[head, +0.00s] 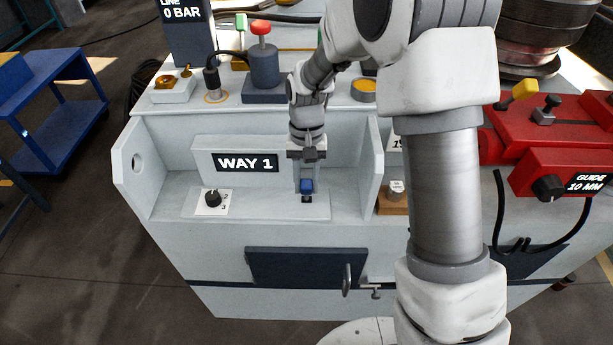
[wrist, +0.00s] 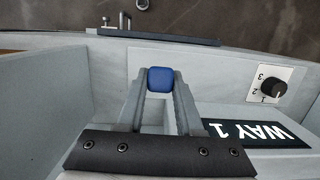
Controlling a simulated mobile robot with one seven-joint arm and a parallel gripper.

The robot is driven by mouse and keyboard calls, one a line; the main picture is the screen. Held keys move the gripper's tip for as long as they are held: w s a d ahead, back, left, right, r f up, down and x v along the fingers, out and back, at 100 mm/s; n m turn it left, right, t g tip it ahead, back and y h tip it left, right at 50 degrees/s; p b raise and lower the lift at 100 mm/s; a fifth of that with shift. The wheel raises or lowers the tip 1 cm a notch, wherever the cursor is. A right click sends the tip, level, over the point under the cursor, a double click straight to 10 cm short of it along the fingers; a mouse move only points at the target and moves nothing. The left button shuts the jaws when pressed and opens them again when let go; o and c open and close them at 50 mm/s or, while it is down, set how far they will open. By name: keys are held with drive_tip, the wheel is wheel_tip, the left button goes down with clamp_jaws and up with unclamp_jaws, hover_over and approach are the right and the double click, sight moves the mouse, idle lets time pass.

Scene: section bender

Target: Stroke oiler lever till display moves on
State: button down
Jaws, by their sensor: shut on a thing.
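A lever with a blue knob (head: 306,185) stands at a light plate in the recessed front tray of the machine. My gripper (head: 306,178) is over it, pointing down, with its fingers closed on the blue knob. In the wrist view the blue knob (wrist: 160,79) sits between the two fingertips (wrist: 161,84); the lever's shaft is hidden. Left of it, a black display (head: 247,163) reads "WAY 1"; it also shows in the wrist view (wrist: 262,134). Another display (head: 181,11) at the back reads "LINE 0 BAR". A dark unit with a red knob (head: 261,28) stands on the top.
A black rotary selector (head: 212,198) marked with numbers is left of the lever. The tray's side wall (head: 371,168) rises close to my gripper's right. A red guide box (head: 563,173) is farther right. A blue cart (head: 58,110) stands on the floor at left.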

drive_tip(key=shift+w+r+g+p, duration=0.15)
drive_tip(key=shift+w+g+p, duration=0.45)
drive_tip(key=shift+p, duration=0.2)
drive_tip(key=shift+w+r+g+p, duration=0.15)
drive_tip(key=shift+w+g+p, duration=0.45)
drive_tip(key=shift+p, duration=0.2)
drive_tip(key=shift+w+f+g+p, duration=0.1)
drive_tip(key=shift+w+g+p, duration=0.4)
drive_tip(key=shift+g, duration=0.2)
drive_tip(key=c, duration=0.6)
unclamp_jaws()
drive_tip(key=shift+o, duration=0.2)
drive_tip(key=shift+s, duration=0.1)
